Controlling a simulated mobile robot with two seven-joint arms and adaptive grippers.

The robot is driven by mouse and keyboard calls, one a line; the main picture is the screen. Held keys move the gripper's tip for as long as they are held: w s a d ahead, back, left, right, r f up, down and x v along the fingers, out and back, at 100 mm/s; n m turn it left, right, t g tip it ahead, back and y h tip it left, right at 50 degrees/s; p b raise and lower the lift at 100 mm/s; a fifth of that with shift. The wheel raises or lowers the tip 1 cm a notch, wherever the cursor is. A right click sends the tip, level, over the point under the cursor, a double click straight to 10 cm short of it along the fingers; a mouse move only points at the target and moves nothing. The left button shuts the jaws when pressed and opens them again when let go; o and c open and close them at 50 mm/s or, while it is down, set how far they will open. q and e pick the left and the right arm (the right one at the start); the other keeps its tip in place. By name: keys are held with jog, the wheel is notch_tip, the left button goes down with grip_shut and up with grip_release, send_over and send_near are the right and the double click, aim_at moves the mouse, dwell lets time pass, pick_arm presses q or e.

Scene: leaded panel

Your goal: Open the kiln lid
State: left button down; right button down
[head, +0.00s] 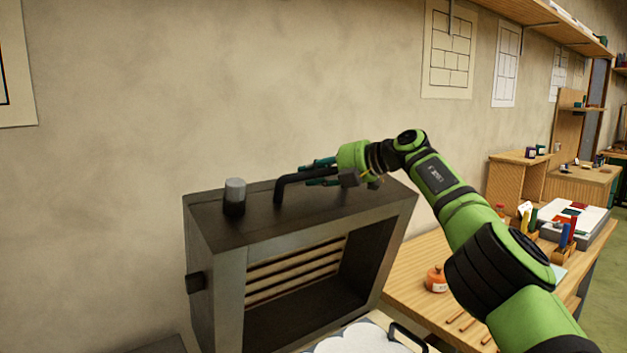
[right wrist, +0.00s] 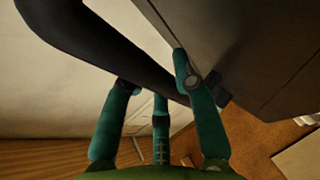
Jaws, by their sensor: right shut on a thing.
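The kiln lid (head: 212,262) is a dark grey, deep box shape that stands tipped up, with its hollow side and pale heating bars (head: 295,270) facing me. A black bar handle (head: 290,180) sticks up from its upper face, beside a grey round plug (head: 235,190). My right gripper (head: 322,172) is shut on the handle near its right part. In the right wrist view the teal fingers (right wrist: 160,105) close around the dark handle (right wrist: 95,45), next to the lid face (right wrist: 245,45). My left gripper is not in view.
A white shelf with blue-grey outlines (head: 352,340) shows below the lid, with a black handle loop (head: 408,338) beside it. A wooden bench (head: 425,262) on the right holds an orange pot (head: 436,280) and several tools. The bare wall (head: 130,150) is behind.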

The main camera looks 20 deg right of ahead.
jog(key=shift+f, duration=0.3)
jog(key=c, duration=0.9)
grip_release()
jog(key=shift+c, duration=0.2)
jog(key=shift+w, duration=0.1)
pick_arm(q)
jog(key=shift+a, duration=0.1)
pick_arm(e)
jog(key=shift+r, duration=0.1)
jog(key=shift+s+d+r, duration=0.35)
jog(key=shift+s+d, duration=0.05)
jog(key=shift+d, duration=0.2)
jog(key=shift+s+d+r, duration=0.1)
jog(key=shift+s+d, duration=0.35)
jog(key=shift+s, duration=0.15)
jog(key=v, duration=0.9)
jog(key=shift+a+r, duration=0.1)
